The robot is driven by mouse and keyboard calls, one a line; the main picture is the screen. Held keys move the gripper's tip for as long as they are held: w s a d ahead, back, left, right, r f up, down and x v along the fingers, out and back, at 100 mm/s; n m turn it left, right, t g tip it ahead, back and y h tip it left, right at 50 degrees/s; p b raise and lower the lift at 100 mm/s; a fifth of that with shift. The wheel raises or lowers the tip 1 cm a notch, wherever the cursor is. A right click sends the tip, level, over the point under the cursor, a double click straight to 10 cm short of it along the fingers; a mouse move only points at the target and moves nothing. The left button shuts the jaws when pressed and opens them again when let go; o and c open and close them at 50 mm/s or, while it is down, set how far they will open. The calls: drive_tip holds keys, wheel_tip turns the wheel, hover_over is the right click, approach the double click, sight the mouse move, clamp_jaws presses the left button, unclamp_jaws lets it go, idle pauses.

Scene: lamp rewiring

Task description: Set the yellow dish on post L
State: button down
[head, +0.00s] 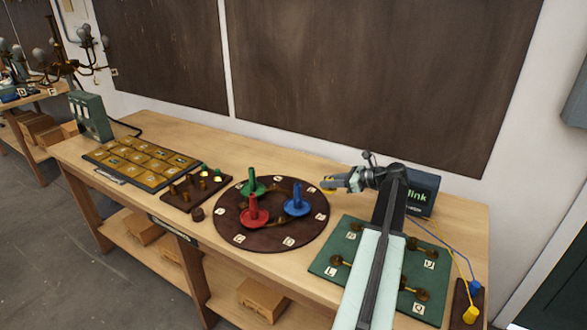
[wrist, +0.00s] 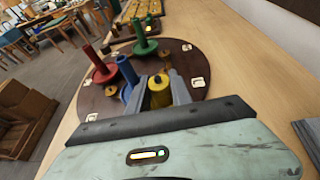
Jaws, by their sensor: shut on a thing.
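The yellow dish (wrist: 160,93) is held between the two fingers of my gripper (wrist: 158,97) in the wrist view. In the head view a bit of yellow shows at the tip of my gripper (head: 335,182), over the right rim of the dark round turntable. Most of the dish is hidden by the fingers. Post L (head: 337,260) is a short brass post on the green board (head: 322,262), beside a tile that appears to read L, at the board's left edge. Post L looks bare. My gripper is beyond the board, away from this post.
The turntable (head: 228,228) carries red (head: 254,212), green (head: 254,184) and blue (head: 296,203) dishes with upright stems. My arm crosses the green board and hides part of it. A link box (head: 424,192) stands behind, with cables running to a dark block at right.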

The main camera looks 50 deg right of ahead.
drive_tip(key=w+a+r+n+g+y, duration=0.15)
drive_tip(key=w+a, duration=0.25)
drive_tip(key=w, duration=1)
drive_tip(key=shift+n+y, duration=0.35)
drive_tip(key=shift+y, duration=0.1)
wheel_tip(320, 180, down, 7)
drive_tip(key=b, duration=0.6)
drive_tip(key=shift+f, duration=0.15)
drive_tip(key=shift+f+b, duration=0.55)
drive_tip(key=shift+b, duration=0.1)
drive_tip(key=c, duration=1.1)
unclamp_jaws()
drive_tip(key=shift+s, duration=0.1)
drive_tip(key=p+v, duration=0.3)
drive_tip(key=v, duration=0.4)
drive_tip(key=shift+s+d+r, duration=0.1)
drive_tip(key=shift+s, duration=0.25)
